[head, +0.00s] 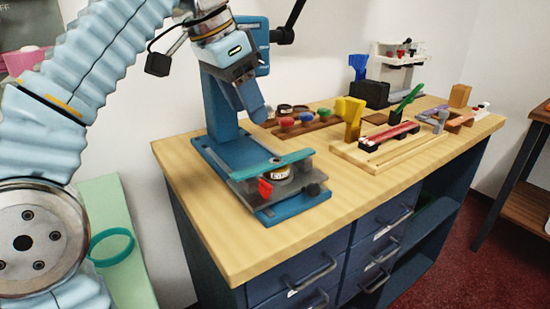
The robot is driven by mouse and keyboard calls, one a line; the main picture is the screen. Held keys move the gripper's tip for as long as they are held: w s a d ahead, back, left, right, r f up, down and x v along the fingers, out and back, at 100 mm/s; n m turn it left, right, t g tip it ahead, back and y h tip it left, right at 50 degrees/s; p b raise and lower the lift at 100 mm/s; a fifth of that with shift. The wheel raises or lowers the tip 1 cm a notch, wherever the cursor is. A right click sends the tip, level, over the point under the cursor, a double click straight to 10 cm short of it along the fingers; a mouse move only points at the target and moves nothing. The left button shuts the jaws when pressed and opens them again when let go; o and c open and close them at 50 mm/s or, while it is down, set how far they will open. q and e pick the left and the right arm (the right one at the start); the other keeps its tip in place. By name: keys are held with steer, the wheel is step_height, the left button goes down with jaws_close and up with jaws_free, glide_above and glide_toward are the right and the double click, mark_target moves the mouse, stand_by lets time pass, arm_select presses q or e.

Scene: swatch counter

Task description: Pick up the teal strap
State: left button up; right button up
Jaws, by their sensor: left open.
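A teal strip (271,165), which looks like the strap, lies flat and slightly slanted across the front plate of a blue press-like stand (222,115) on the wooden counter. A small round white-labelled tin (277,173) and a red tab (265,188) show just below it. My left gripper (253,106) is above and behind the strip, in front of the stand's column. It points down, is open and is clear of the strip; its fingers overlap in this view. A teal ring (112,247) also shows at the lower left, beside my left arm. My right gripper is not in view.
The stand's column and side lever (284,35) rise close to my left gripper. Behind it on the counter (240,245) are a rack with coloured knobs (286,123), a yellow block (350,112) and a wooden tray (385,158). The counter's front strip is clear.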

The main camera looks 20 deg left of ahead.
arm_select(q)
glide_toward(276, 161)
steer(key=shift+w+a+f, duration=0.1)
steer(key=shift+w+f, duration=0.15)
steer(key=shift+f, duration=0.25)
steer(key=shift+w+a+f, duration=0.1)
steer(key=shift+w+f, duration=0.15)
steer(key=shift+f, duration=0.25)
steer(key=shift+d+x, duration=0.2)
steer(key=shift+x, duration=1.15)
steer(key=shift+d+x, duration=0.15)
steer(key=shift+x, duration=1.25)
steer(key=shift+s+r, duration=0.1)
jaws_close()
steer(key=shift+r, duration=0.8)
steer(key=s+d+r, duration=0.9)
steer(key=d+r, duration=0.1)
steer(key=r, duration=0.1)
steer(key=shift+s+r, duration=0.25)
steer(key=shift+s, duration=0.05)
